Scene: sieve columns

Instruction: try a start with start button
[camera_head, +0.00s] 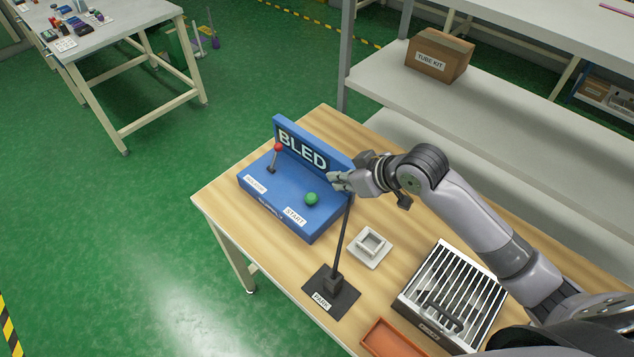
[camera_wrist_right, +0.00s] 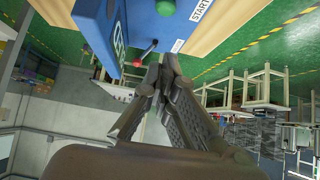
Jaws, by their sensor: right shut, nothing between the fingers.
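The green start button (camera_head: 311,199) sits on the blue panel box (camera_head: 262,190), above a white START label (camera_head: 295,217). The box has an upright back board reading BLED and a red-knobbed lever (camera_head: 277,149) at its left. My right gripper (camera_head: 331,181) is shut and empty, just right of and behind the button, apart from it as far as I can tell. In the right wrist view its fingers (camera_wrist_right: 156,62) are together, with the green button (camera_wrist_right: 165,8) at the top edge and the red knob (camera_wrist_right: 137,63) beyond. My left gripper is not in view.
A thin pole on a black PARK base (camera_head: 331,293) stands in front of my right arm. A small white square dish (camera_head: 370,246), a slotted metal rack (camera_head: 452,297) and an orange tray (camera_head: 396,340) lie nearby. A TUBE KIT box (camera_head: 440,57) is on the shelf behind.

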